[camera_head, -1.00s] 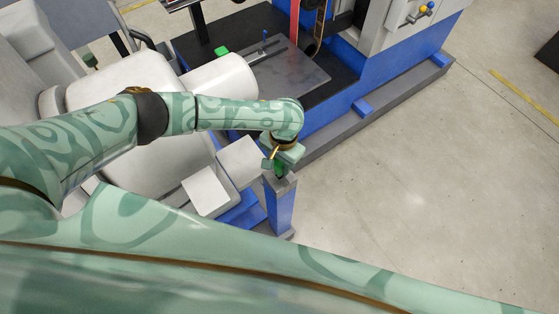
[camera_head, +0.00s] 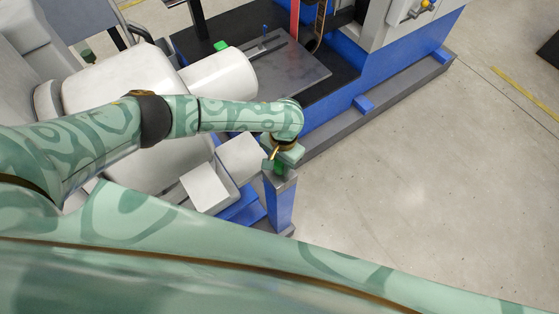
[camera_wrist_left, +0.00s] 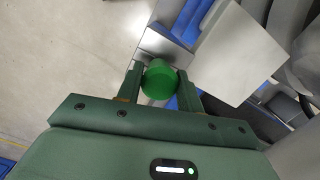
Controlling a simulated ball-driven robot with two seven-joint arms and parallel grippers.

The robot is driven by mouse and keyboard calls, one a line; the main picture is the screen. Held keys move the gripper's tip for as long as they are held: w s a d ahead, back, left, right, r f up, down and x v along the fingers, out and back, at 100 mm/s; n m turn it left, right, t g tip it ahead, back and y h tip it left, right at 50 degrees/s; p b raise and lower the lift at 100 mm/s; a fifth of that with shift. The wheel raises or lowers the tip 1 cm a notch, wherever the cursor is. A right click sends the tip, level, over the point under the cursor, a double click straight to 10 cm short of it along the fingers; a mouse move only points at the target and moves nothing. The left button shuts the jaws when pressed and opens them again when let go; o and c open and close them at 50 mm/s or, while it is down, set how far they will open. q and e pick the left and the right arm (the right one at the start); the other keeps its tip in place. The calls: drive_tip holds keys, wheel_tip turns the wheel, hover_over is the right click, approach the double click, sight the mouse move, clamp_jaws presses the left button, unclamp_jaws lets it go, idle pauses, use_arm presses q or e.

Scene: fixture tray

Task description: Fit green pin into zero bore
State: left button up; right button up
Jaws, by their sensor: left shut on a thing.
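The green pin (camera_wrist_left: 160,80) sits between the two fingers of my left gripper (camera_wrist_left: 160,86) in the left wrist view. Its round end faces the camera. In the head view my left gripper (camera_head: 278,163) hangs above the grey top of a blue post (camera_head: 281,203), with the pin's green side (camera_head: 279,168) showing below the fingers. I cannot tell whether the pin touches the grey top. I cannot make out the zero bore in any view. My right gripper is not in view.
Pale boxes (camera_head: 205,191) stand close left of the post. Open concrete floor (camera_head: 430,190) lies to the right.

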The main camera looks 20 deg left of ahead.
use_arm(q)
drive_tip(key=shift+f, duration=0.15)
drive_tip(key=o, duration=1.1)
drive_tip(key=r+p, duration=0.1)
drive_tip(key=r, duration=0.1)
drive_tip(key=r+p, duration=0.1)
drive_tip(key=r, duration=0.2)
drive_tip(key=w+r+p, duration=0.1)
drive_tip(key=r, duration=0.1)
drive_tip(key=shift+d+r, duration=0.15)
drive_tip(key=shift+r, duration=0.1)
